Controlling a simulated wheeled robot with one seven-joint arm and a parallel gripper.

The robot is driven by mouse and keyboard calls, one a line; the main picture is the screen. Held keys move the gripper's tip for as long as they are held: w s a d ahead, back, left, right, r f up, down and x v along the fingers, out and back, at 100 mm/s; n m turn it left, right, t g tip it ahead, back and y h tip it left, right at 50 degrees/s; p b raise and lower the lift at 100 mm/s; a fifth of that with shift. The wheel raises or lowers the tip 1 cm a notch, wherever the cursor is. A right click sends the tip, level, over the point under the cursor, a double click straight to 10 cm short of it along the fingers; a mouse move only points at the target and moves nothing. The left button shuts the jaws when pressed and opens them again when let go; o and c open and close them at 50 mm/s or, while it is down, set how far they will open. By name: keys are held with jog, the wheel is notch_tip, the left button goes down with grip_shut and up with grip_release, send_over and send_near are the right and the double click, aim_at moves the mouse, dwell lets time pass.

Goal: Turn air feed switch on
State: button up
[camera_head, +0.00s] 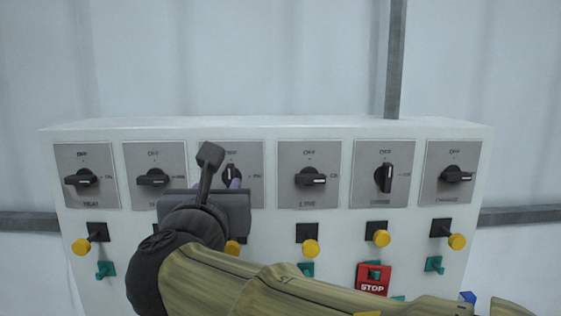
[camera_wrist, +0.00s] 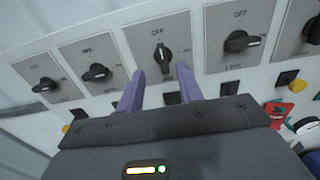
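A white control panel (camera_head: 70,230) carries a row of black rotary switches on grey plates. The label naming the air feed switch is too small to read. My gripper (camera_head: 231,181) is in front of the third switch from the left (camera_head: 232,173). In the wrist view, my gripper's (camera_wrist: 161,72) purple fingers are apart and empty, one to each side of that switch's upright knob (camera_wrist: 163,58). Contact cannot be told. The fifth switch (camera_head: 384,178) is also upright. The fourth switch (camera_head: 310,177) and the others have knobs lying sideways.
Below the switches are yellow-knobbed levers, such as one at the left (camera_head: 81,246), and green handles (camera_head: 105,269). A red STOP plate (camera_head: 371,287) is at the lower right. My arm covers the panel's lower middle. A grey post (camera_head: 395,60) rises behind the panel.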

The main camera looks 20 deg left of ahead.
aim_at(229, 167)
jog(key=p+x, duration=0.3)
jog(key=x, duration=0.8)
jog(key=shift+w, duration=0.1)
jog(key=shift+c, duration=0.3)
grip_shut()
